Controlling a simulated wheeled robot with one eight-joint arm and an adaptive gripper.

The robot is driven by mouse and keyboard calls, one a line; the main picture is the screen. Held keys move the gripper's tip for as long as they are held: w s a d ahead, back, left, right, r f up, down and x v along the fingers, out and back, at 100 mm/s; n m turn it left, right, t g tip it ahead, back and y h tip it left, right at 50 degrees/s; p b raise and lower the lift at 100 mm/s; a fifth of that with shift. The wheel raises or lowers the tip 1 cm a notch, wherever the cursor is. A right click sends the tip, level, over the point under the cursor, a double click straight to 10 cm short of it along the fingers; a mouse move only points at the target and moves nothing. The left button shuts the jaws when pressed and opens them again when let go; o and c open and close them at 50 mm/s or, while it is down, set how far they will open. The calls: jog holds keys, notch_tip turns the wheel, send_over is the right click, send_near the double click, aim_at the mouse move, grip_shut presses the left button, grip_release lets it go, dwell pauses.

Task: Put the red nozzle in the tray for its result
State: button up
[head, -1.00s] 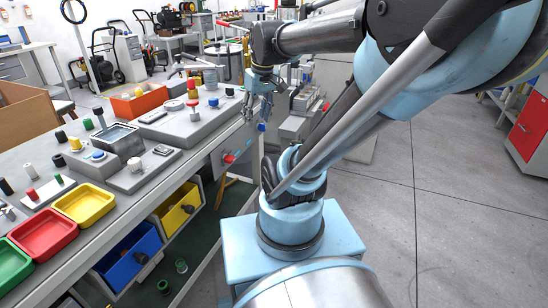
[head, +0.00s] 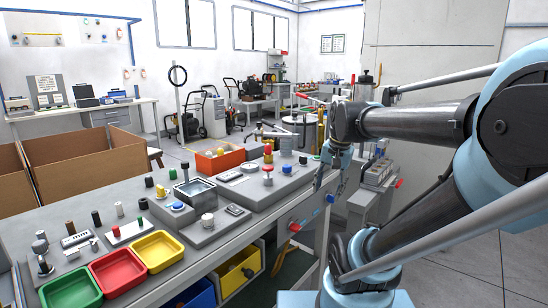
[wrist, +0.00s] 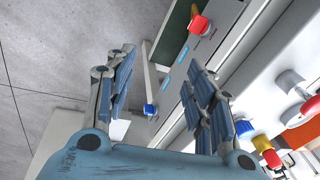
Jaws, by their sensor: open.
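A small red cylinder (head: 116,231), which looks like the red nozzle, stands on a light plate on the bench in the head view. A small green one (head: 140,221) stands beside it. Three trays lie at the bench's near edge: green (head: 70,290), red (head: 117,271) and yellow (head: 158,251). All three look empty. My gripper (head: 325,186) is off the bench's front right side, well away from the red cylinder. In the wrist view my gripper (wrist: 160,85) is open and empty. The red cylinder and the trays are not seen there.
Near my gripper, a blue knob (head: 331,198) and a red knob (head: 294,227) are on the bench front. A raised console with a red button (head: 267,170) and an orange bin (head: 220,160) stand farther back. Black, brown and white cylinders stand around the left of the bench.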

jog(key=w+a+r+m+y, duration=0.1)
jog(key=w+a+r+m, duration=0.25)
jog(key=w+r, duration=0.3)
jog(key=w+a+r+m, duration=0.3)
jog(key=w+r+m, duration=0.25)
jog(key=w, duration=0.25)
jog(key=m+g+y, duration=0.1)
jog(key=m+y, duration=0.1)
jog(key=m, duration=0.5)
send_near(268, 149)
jog(key=shift+w+x, duration=0.25)
jog(key=shift+x, duration=1.15)
jog(key=shift+w+x, duration=0.25)
jog(key=shift+x, duration=1.1)
jog(key=shift+w+x, duration=0.3)
jog(key=shift+x, duration=1.1)
jog(key=shift+r, duration=0.1)
grip_shut()
